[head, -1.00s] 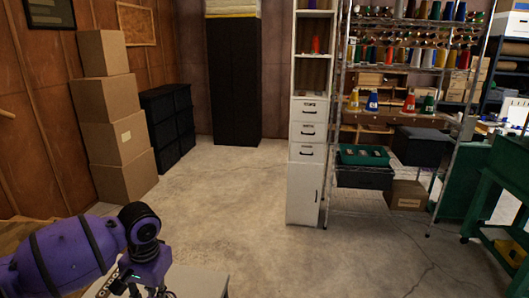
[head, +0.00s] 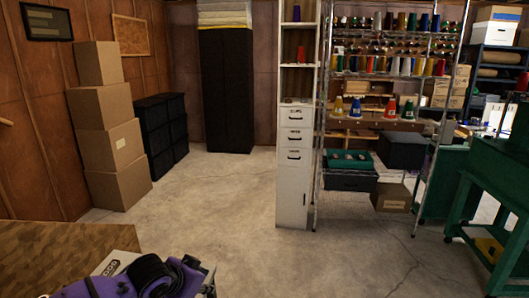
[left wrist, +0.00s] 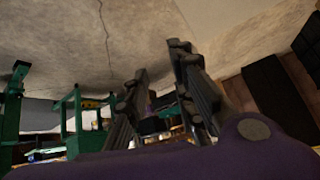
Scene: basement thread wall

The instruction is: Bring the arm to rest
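My purple and black left arm (head: 130,284) is folded low at the bottom left of the head view, beside a wooden surface (head: 45,250). In the left wrist view my left gripper (left wrist: 158,72) shows two dark fingers with a gap between them. Nothing is held between them; bare concrete floor shows past the tips. My right arm and right gripper are in neither view.
Stacked cardboard boxes (head: 110,155) and black drawers (head: 163,132) stand at left. A white cabinet (head: 293,165), a wire thread rack (head: 318,140) and a green cart (head: 490,190) stand at centre and right. The floor (head: 230,215) between is clear.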

